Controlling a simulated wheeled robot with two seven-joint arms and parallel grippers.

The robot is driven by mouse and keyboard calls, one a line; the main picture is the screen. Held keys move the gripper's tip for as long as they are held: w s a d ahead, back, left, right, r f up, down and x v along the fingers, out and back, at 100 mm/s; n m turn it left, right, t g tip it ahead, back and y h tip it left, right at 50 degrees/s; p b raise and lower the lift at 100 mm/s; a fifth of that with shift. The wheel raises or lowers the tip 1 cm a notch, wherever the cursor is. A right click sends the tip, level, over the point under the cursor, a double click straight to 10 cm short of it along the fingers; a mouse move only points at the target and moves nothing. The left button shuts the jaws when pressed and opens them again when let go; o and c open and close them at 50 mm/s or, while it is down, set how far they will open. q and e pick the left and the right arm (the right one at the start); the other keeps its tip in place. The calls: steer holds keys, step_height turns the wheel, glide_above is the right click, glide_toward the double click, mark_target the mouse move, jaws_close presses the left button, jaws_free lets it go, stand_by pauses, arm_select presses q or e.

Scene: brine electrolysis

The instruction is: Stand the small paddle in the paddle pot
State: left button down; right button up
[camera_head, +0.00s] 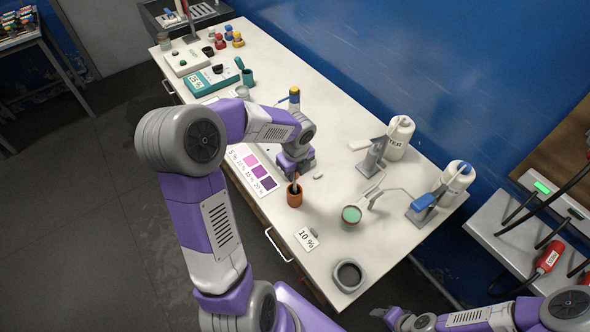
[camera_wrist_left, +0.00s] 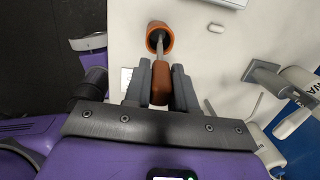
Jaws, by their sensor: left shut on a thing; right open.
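The paddle pot (camera_head: 294,197) is a small orange-brown cup standing on the white bench, and it also shows in the left wrist view (camera_wrist_left: 169,36). My left gripper (camera_head: 294,172) is just behind and above it. In the left wrist view the gripper (camera_wrist_left: 162,80) is shut on the brown handle of the small paddle (camera_wrist_left: 160,88). The paddle's grey shaft reaches to the pot's open mouth, with its far end at or inside the mouth; its depth and whether it touches the bottom are hidden. My right gripper (camera_head: 390,317) is open and empty beyond the bench's front edge.
A colour chart (camera_head: 256,170) lies left of the pot. A 10 % card (camera_head: 306,239), a cup of green liquid (camera_head: 351,215) and a dark-mouthed dish (camera_head: 348,276) stand to the front right. Two white bottles (camera_head: 400,138) (camera_head: 457,183) and stands line the bench's back right.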

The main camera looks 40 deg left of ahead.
mark_target(295, 186)
arm_select(q)
steer(key=shift+a+f+b, duration=0.1)
steer(key=shift+f+b, duration=1.2)
steer(key=shift+f, duration=0.9)
steer(key=c, duration=0.8)
jaws_free()
steer(key=shift+c, duration=0.2)
steer(key=r, duration=0.2)
steer(key=r+p, duration=0.1)
steer(key=r, duration=0.4)
steer(key=shift+s+d+r, duration=0.25)
steer(key=shift+d+r, duration=0.05)
steer(key=shift+d, duration=0.05)
steer(key=shift+p, duration=0.3)
